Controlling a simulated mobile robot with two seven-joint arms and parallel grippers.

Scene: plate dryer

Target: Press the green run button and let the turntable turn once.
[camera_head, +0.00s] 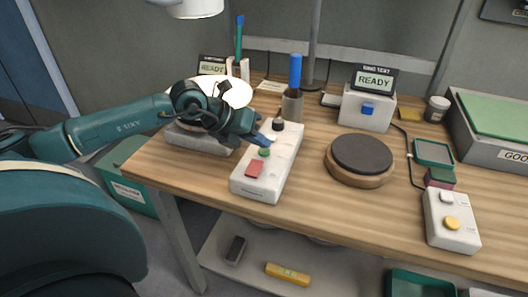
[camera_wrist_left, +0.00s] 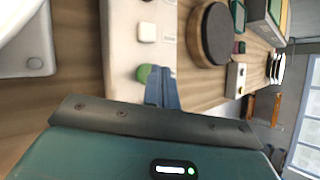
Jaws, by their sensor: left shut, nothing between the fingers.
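My right gripper is not in view.
A cup with a blue-handled tool (camera_head: 294,75) stands behind the box. A white unit with a blue button (camera_head: 367,109) and a READY sign (camera_head: 373,80) stands behind the turntable. A second control box with a yellow button (camera_head: 452,223) is at right. The wood between is clear.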

